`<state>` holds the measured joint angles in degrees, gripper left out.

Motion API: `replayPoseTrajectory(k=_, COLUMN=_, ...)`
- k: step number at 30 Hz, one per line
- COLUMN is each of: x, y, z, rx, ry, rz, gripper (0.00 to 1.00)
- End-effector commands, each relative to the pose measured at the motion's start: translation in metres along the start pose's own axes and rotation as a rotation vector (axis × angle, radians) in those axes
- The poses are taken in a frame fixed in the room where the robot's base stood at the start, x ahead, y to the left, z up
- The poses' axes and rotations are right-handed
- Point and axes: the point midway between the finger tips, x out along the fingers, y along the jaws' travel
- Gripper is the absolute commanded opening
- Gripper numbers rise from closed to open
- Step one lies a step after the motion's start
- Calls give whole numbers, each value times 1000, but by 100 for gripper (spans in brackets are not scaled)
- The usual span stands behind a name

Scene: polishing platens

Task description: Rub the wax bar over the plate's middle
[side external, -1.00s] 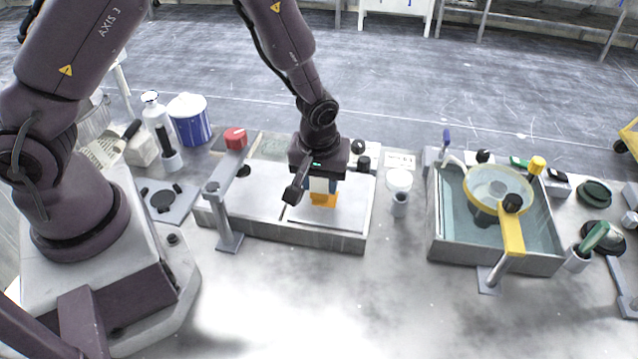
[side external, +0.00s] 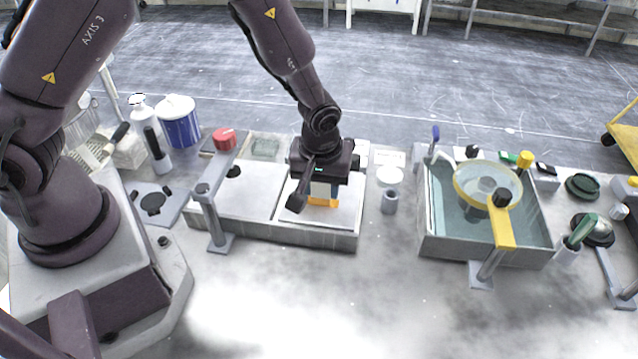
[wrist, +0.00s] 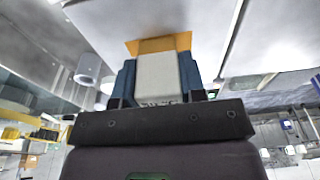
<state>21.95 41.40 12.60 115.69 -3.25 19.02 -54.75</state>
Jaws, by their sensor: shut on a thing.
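The wax bar (side external: 322,203) shows as an orange slab below a pale block. My gripper (side external: 323,188) is shut on the pale block, with a blue finger on each side, as the wrist view also shows the orange part (wrist: 160,44). The light grey plate (side external: 340,218) is the right-hand square of the shallow platen station. The bar is low over its middle, a little right of centre. The bar seems to be at the plate's surface, but I cannot tell firm contact. My gripper hides the plate's back part.
Further right is a water basin (side external: 432,238) with a yellow-rimmed bowl (side external: 487,184). The front bench is clear.

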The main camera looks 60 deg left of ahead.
Motion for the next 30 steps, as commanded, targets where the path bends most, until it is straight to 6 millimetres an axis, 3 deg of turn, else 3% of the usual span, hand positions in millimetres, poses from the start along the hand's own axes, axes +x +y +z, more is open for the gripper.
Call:
replayPoseTrajectory(k=11, x=6, y=-1, z=-34, rx=-1, ry=0, rz=0, gripper=10)
replayPoseTrajectory(k=26, x=-2, y=0, z=15, rx=4, ry=0, rz=0, gripper=10)
replayPoseTrajectory(k=30, x=0, y=-1, z=3, rx=-3, ry=0, rz=-1, gripper=10)
